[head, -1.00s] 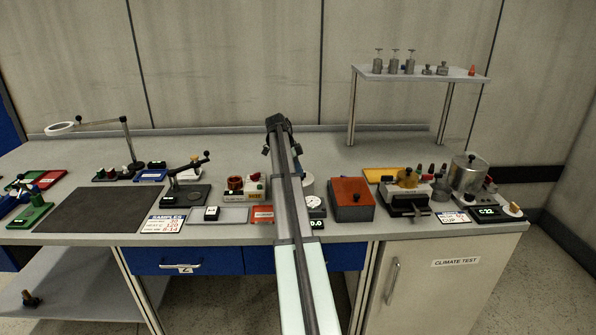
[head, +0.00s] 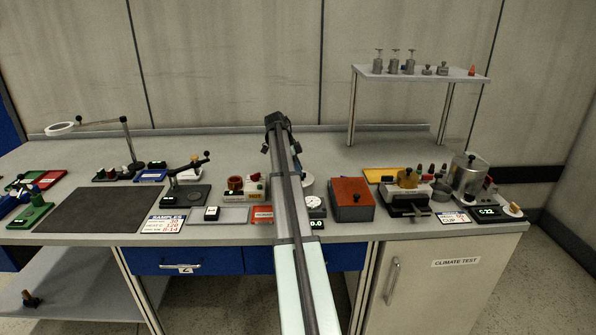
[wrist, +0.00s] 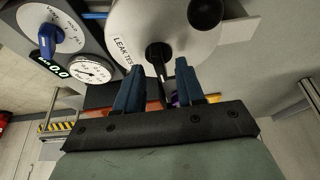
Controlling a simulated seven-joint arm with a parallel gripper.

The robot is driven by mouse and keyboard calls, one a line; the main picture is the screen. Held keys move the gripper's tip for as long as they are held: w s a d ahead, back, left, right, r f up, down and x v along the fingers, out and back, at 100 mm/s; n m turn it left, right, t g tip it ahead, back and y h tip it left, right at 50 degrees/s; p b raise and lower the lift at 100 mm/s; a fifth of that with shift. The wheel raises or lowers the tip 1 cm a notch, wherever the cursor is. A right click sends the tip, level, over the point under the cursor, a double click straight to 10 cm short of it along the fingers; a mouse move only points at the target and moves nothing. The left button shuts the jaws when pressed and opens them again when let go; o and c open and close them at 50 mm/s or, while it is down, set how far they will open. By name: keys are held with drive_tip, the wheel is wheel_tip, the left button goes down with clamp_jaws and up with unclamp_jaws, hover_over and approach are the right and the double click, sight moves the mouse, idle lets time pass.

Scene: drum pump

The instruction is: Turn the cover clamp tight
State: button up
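In the wrist view, a pale round cover (wrist: 140,22) marked "LEAK TEST" fills the top middle. A black handle (wrist: 157,53) stands out from it, probably the cover clamp; its exact setting is hard to tell. My gripper (wrist: 158,82) has two blue fingers spread apart, one on each side of the handle's lower end. I see no finger clearly touching it. In the head view my gripper (head: 279,140) hangs over the middle of the bench, and my arm hides most of the leak test unit.
Beside the cover are a white dial gauge (wrist: 92,70), a blue knob (wrist: 60,38) and a display reading 0.0 (wrist: 52,70). A black cylinder (wrist: 205,12) stands close at the right. In the head view a red-topped box (head: 351,192) sits right of my arm.

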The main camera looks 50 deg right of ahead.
drive_tip(key=v, duration=1.3)
drive_tip(key=shift+a+f, duration=0.1)
drive_tip(key=s+a+f+n+h, duration=0.15)
drive_tip(key=s+f, duration=0.35)
drive_tip(key=s, duration=0.5)
drive_tip(key=s+a+f+n+h, duration=0.1)
drive_tip(key=s+a+f, duration=0.25)
drive_tip(key=s, duration=0.75)
drive_tip(key=s+a+f+n+h, duration=0.15)
drive_tip(key=s+f, duration=0.35)
drive_tip(key=s, duration=0.5)
drive_tip(key=s+a+f+n+g+y, duration=0.2)
drive_tip(key=a+f+n+y, duration=0.2)
drive_tip(key=a+f, duration=1.35)
drive_tip(key=s+a+f+n+g+y, duration=0.15)
drive_tip(key=a+f+n+y, duration=0.3)
drive_tip(key=a+f, duration=1.3)
drive_tip(key=s+a+f+n+h, duration=0.1)
drive_tip(key=s+a+f+n, duration=1.1)
drive_tip(key=a+f+n, duration=0.2)
drive_tip(key=a+f, duration=0.2)
drive_tip(key=a, duration=0.1)
drive_tip(key=shift+n, duration=0.35)
